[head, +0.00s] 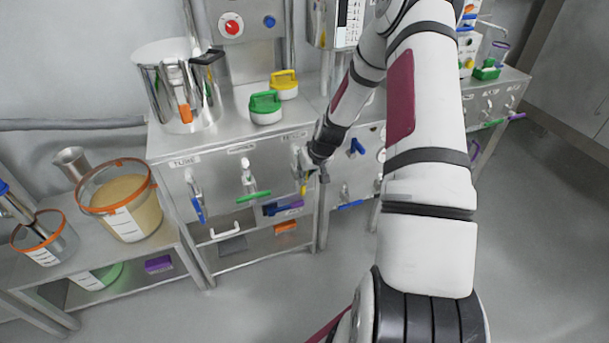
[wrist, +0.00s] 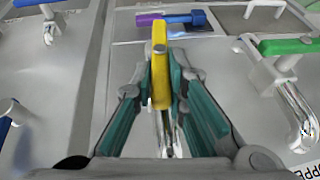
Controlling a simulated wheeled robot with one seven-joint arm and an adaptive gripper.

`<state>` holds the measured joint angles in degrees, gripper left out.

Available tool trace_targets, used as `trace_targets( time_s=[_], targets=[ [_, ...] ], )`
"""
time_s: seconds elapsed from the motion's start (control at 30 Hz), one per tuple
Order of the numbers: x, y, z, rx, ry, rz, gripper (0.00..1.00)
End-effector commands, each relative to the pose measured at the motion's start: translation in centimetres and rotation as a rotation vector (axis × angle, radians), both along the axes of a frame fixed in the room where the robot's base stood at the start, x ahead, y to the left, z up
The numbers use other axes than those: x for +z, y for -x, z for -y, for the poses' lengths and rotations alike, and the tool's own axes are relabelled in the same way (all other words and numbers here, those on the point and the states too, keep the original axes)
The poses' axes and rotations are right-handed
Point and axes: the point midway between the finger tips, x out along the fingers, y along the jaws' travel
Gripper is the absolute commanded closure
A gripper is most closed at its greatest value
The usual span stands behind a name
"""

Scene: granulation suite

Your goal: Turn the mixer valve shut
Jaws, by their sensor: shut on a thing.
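A valve with a yellow lever handle (wrist: 160,62) is between the fingers of my gripper (wrist: 161,88) in the wrist view. The fingers are shut on the lever, one teal pad on each side. The lever runs lengthwise in the wrist view, roughly in line with the chrome spout (wrist: 166,135) behind it. In the head view my gripper (head: 306,168) is at the front of the steel bench, and the lever's yellow end (head: 303,188) shows below it, pointing down. The valve body is mostly hidden by my gripper. I cannot read its label.
A green-handled valve (head: 253,196) and a blue-handled one (head: 199,209) are to the left. More blue handles (head: 356,146) are to the right. A steel pot (head: 180,85) and green (head: 265,107) and yellow (head: 284,85) lidded items stand on top. Floor in front is clear.

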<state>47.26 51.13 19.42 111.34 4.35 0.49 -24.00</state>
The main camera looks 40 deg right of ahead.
Motion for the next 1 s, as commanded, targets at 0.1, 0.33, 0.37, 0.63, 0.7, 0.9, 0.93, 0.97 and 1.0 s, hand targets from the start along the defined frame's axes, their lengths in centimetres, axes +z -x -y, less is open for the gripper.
trace_targets(
  time_s=[0.1, 0.33, 0.37, 0.63, 0.7, 0.9, 0.93, 0.97, 1.0],
  targets=[
    [0.0, 0.2, 0.5, -0.009, -0.067, 0.02, 1.0],
    [-0.2, 0.3, 0.9, -0.009, -0.203, 0.06, 1.0],
    [-0.2, 0.3, 1.0, -0.01, -0.222, 0.065, 1.0],
    [-0.7, 0.4, 1.6, -0.011, -0.43, 0.128, 1.0],
    [-0.9, 0.4, 1.8, -0.01, -0.495, 0.147, 1.0],
    [-1.4, 0.5, 2.2, -0.009, -0.676, 0.2, 1.0],
    [-1.5, 0.5, 2.2, -0.007, -0.703, 0.207, 1.0],
    [-1.6, 0.5, 2.3, -0.006, -0.729, 0.214, 1.0],
    [-1.8, 0.5, 2.4, -0.007, -0.767, 0.225, 1.0]
  ],
)
